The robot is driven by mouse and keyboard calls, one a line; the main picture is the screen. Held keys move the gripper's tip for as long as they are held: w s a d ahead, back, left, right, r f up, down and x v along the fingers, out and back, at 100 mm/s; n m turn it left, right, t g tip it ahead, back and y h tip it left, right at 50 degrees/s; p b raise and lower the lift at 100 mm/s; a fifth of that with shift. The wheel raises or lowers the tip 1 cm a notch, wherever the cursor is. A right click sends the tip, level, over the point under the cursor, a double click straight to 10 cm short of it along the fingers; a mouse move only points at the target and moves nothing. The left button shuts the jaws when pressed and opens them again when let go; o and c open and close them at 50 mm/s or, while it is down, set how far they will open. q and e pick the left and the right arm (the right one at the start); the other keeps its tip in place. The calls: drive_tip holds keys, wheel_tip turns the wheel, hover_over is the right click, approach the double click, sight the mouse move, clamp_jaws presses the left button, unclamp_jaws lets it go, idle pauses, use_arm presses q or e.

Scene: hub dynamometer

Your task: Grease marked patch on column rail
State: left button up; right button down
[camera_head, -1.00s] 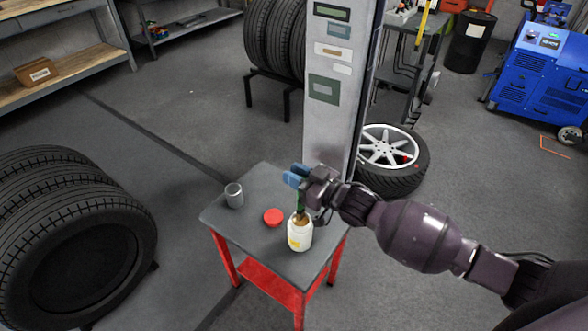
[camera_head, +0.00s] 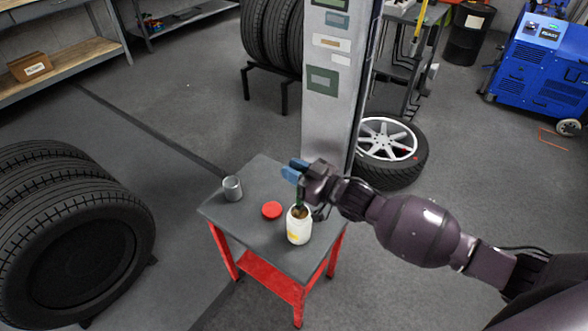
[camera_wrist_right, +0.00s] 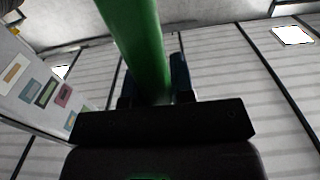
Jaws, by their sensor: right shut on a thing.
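My right gripper (camera_head: 297,172) is above the small table, in front of the grey column (camera_head: 331,110). It is shut on a green handle (camera_wrist_right: 147,45), which fills the middle of the right wrist view. In the head view, the handle's lower end reaches down to the mouth of a white jar (camera_head: 299,227) with a yellow label and brown contents. Whether the tip is inside the contents is hard to tell. A red lid (camera_head: 272,210) lies beside the jar. The column bears several coloured label plates; no marked grease patch is clearly visible. My left gripper is not seen.
The red-legged table (camera_head: 245,245) has a grey top carrying a metal cup (camera_head: 232,188). A wheel (camera_head: 388,152) lies behind the column at right. Stacked tyres (camera_head: 75,235) stand at left. A blue machine (camera_head: 543,68) stands at the back right. Open floor surrounds the table.

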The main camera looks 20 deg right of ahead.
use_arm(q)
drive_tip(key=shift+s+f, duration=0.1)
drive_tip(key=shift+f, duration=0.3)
use_arm(e)
drive_tip(key=shift+f, duration=0.5)
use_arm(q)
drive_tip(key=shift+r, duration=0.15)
use_arm(e)
drive_tip(key=shift+f, duration=0.2)
idle(1.2)
use_arm(q)
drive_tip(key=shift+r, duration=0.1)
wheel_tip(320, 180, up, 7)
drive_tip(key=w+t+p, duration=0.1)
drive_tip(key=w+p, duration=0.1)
drive_tip(key=p, duration=0.2)
drive_tip(key=shift+p, duration=0.4)
use_arm(e)
wheel_tip(320, 180, up, 7)
drive_tip(key=shift+r, duration=0.15)
idle(0.3)
